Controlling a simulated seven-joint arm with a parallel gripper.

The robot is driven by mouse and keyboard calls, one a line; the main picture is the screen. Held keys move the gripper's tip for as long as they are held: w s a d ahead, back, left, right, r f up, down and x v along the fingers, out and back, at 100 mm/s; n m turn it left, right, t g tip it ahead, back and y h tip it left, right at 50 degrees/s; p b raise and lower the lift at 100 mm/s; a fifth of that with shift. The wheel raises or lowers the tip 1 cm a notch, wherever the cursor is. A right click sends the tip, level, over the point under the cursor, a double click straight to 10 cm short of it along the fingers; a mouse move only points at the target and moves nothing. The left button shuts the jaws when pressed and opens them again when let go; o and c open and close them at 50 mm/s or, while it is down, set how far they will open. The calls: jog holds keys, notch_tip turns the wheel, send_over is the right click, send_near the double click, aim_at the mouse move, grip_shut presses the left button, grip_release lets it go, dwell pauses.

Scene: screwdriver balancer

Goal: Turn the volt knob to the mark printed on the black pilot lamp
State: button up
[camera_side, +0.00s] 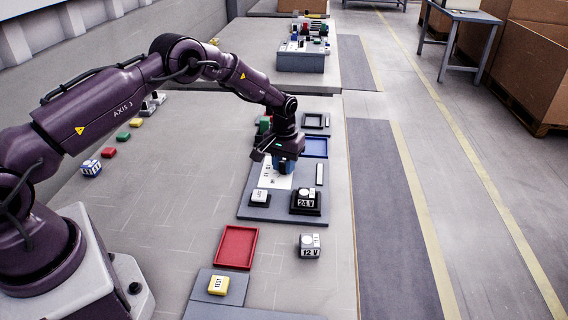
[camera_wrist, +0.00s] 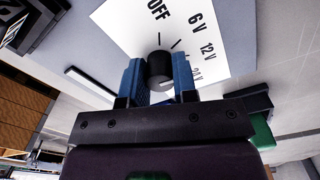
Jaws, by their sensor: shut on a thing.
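The volt knob (camera_wrist: 160,68) is a round black knob on a white dial card (camera_wrist: 120,22) marked OFF, 6 V, 12 V and 24 V. My gripper (camera_wrist: 159,76) has its blue fingers closed on either side of the knob. In the side view my gripper (camera_side: 285,166) points down over the card (camera_side: 271,179) and hides the knob. A light mark shows on the knob's lower edge in the wrist view; where its pointer aims is unclear. The black pilot lamp (camera_side: 306,205), printed 24 V, sits on the panel's front right. A grey block (camera_side: 310,251) printed 12 V stands outside the panel.
A red tray (camera_side: 236,247) and a yellow TEST block (camera_side: 218,285) lie nearer. Several small coloured blocks lie at left.

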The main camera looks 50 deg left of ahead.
jog(key=m, duration=0.5)
jog(key=shift+m, duration=0.3)
jog(key=m, duration=0.5)
dwell(0.4)
jog(key=o, duration=0.9)
notch_tip(320, 180, up, 13)
jog(key=shift+r, duration=0.1)
